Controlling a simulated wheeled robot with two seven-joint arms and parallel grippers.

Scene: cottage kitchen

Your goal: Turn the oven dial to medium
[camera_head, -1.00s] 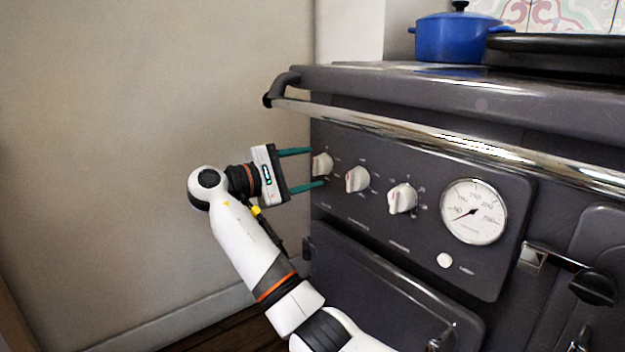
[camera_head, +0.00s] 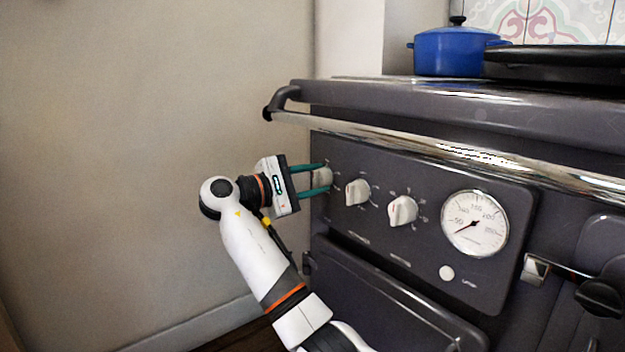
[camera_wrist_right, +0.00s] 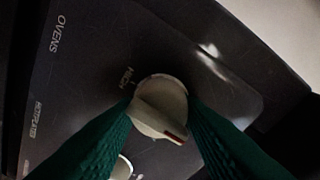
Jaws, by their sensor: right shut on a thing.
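The oven's dark front panel (camera_head: 425,190) carries three white dials in a row. The leftmost dial (camera_head: 322,178) is between the green fingers of my right gripper (camera_head: 324,177), which is shut on it. In the right wrist view this dial (camera_wrist_right: 160,106) shows a raised grip bar with a red mark on its lower-right end. The word HIGH is printed just above it, and OVENS stands at the upper left. The fingers hide part of the dial's surroundings, and I cannot read a medium mark. My left gripper is not in view.
The middle dial (camera_head: 358,192) and right dial (camera_head: 402,211) sit close beside the held one. A round gauge (camera_head: 475,223) is further right. A chrome rail (camera_head: 440,150) runs above the panel. A blue pot (camera_head: 455,50) stands on top. The wall is at left.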

